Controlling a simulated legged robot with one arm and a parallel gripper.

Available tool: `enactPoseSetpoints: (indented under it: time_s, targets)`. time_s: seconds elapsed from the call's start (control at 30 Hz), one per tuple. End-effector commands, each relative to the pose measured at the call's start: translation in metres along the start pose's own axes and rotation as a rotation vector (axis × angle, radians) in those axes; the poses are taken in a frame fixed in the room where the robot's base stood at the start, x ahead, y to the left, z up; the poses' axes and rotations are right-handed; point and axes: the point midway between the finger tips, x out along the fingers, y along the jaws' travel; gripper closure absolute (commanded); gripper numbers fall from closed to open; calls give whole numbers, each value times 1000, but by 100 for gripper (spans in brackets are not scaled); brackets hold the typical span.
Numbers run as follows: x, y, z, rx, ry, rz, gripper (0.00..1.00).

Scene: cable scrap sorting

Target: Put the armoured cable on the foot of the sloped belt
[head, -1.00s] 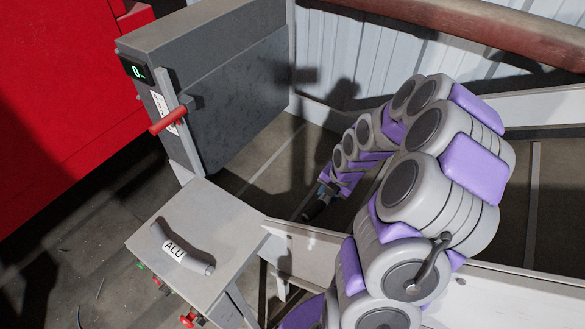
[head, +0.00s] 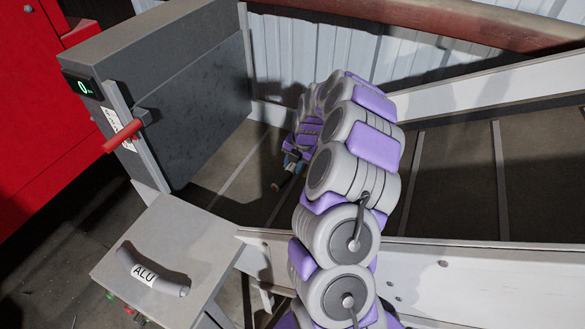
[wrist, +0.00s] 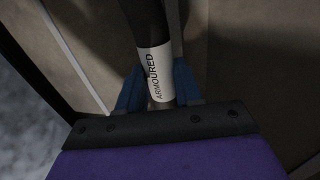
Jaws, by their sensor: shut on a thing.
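The armoured cable is a short dark piece with a white label reading ARMOURED (wrist: 154,75) in the wrist view. My gripper (wrist: 157,82) is shut on it, with a blue finger on each side of the label. In the head view, my gripper (head: 291,163) is small and partly hidden by my arm, and the dark cable end (head: 283,180) sticks out below it. Both are over the foot of the sloped belt (head: 245,160), a brown cleated belt. I cannot tell whether the cable touches the belt.
A grey panel (head: 185,85) with a red handle (head: 122,135) and a display stands at the belt's left end. A small grey table (head: 190,235) holds a cable labelled ALU (head: 150,276). A pale side rail (head: 420,265) borders the belt in front. A red cabinet (head: 40,130) is at left.

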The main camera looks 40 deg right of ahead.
Motion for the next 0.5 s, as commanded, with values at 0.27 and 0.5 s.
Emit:
enactPoseSetpoints:
  time_s: [0.27,0.5]
  targets:
    - [4,8,14,1,-2,2,100]
    - [21,7,18,1,-2,1,100]
